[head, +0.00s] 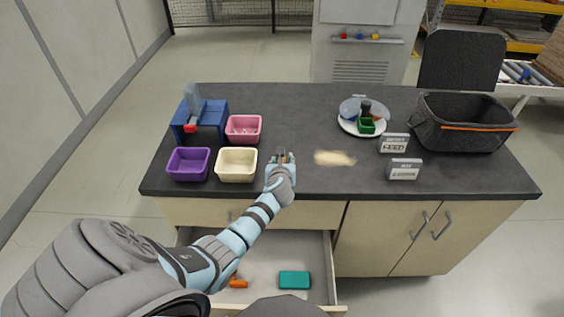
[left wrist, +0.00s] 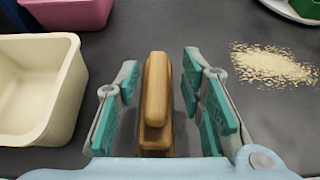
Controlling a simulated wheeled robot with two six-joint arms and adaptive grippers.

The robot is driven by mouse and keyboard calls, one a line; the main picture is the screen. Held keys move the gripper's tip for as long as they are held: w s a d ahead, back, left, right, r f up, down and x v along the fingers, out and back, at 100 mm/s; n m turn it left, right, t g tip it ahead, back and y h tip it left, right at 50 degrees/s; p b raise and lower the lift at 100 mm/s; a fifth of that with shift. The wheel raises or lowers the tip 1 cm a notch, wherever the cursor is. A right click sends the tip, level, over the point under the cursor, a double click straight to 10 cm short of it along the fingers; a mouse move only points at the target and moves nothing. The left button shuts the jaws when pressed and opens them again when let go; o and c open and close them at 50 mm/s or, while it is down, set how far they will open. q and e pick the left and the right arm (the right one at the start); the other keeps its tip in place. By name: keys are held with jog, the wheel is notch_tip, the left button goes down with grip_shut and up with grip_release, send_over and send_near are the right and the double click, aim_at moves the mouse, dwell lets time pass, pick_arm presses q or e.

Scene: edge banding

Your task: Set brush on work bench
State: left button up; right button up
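The brush (left wrist: 156,100) is a brown wooden block with a narrower handle on top. In the left wrist view it is between the fingers of my left gripper (left wrist: 162,100). The fingers, with teal pads, are spread wide, and a gap shows on each side of the brush. In the head view my left gripper (head: 280,163) is over the front middle of the dark work bench (head: 300,115), where it mostly covers the brush. The brush appears to be at the bench top, but its underside is hidden. My right gripper is not in view.
A cream bin (head: 236,165), purple bin (head: 188,164) and pink bin (head: 243,128) stand left of the gripper. A pile of shavings (head: 334,158) lies to the right. Two signs (head: 404,169), a plate (head: 362,126) and a black basket (head: 462,125) are farther right. A drawer (head: 262,262) is open below.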

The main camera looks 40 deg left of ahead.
pick_arm(q)
jog(key=shift+r, duration=0.1)
jog(key=shift+r, duration=0.15)
jog(key=p+v, duration=0.4)
jog(key=v, duration=0.8)
jog(key=s+d+f+m+g+h, duration=0.1)
jog(key=s+d+f+m+h, duration=0.15)
jog(key=s+f+m, duration=0.55)
jog(key=s+d+f+m+h, duration=0.2)
jog(key=s+d+f+m, duration=0.15)
jog(key=f+m, duration=0.85)
jog(key=s+d+f+m+g+h, duration=0.1)
jog(key=s+d+f+m+h, duration=0.15)
jog(key=s+f+m, duration=0.75)
jog(key=s+f+m+g, duration=0.2)
jog(key=s+m+g, duration=0.1)
jog(key=s+m, duration=0.4)
jog(key=s+f+m+g, duration=0.3)
jog(key=s+m, duration=0.4)
jog(key=s, duration=0.6)
jog(key=shift+d+f+g, duration=0.3)
jog(key=shift+g, duration=0.3)
